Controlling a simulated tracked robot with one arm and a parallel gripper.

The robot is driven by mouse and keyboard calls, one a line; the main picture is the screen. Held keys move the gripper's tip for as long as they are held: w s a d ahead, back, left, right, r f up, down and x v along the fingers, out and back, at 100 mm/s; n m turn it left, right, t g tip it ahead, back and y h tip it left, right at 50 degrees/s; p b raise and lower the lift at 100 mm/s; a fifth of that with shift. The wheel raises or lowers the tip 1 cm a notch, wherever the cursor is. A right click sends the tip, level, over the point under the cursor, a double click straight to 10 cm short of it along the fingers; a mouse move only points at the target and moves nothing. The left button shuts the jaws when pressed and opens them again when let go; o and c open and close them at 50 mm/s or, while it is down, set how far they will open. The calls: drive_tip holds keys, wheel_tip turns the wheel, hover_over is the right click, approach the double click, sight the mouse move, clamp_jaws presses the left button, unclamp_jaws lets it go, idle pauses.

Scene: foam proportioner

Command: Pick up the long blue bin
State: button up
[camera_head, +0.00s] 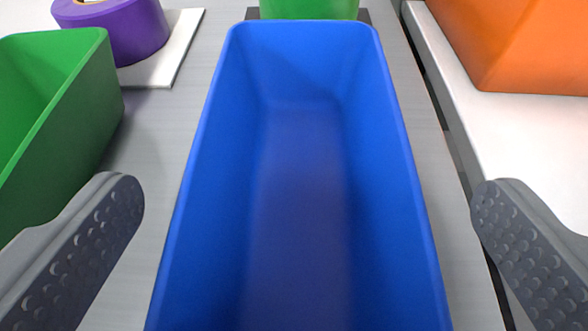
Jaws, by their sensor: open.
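The long blue bin (300,190) fills the middle of the view. It looks empty, stands upright on the grey surface, and its near end is cut off by the bottom edge. My gripper (308,215) is open, with one grey dimpled finger on each side of the bin. A gap shows between each finger and the bin's walls, so neither finger appears to touch it. The fingers' height relative to the bin's rim is hard to tell.
A green bin (75,110) stands close on the left. A purple roll (125,30) sits on a white plate (165,65) behind it. A green object (308,9) stands just beyond the blue bin. An orange object (520,45) rests on a white ledge (510,130) at right.

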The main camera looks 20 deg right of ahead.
sight(298, 243)
drive_tip(key=x, duration=0.3)
drive_tip(key=shift+w+a+f, duration=0.1)
drive_tip(key=shift+w+f, duration=0.05)
drive_tip(key=shift+w, duration=0.05)
drive_tip(key=c, duration=1.1)
drive_tip(key=shift+o, duration=0.2)
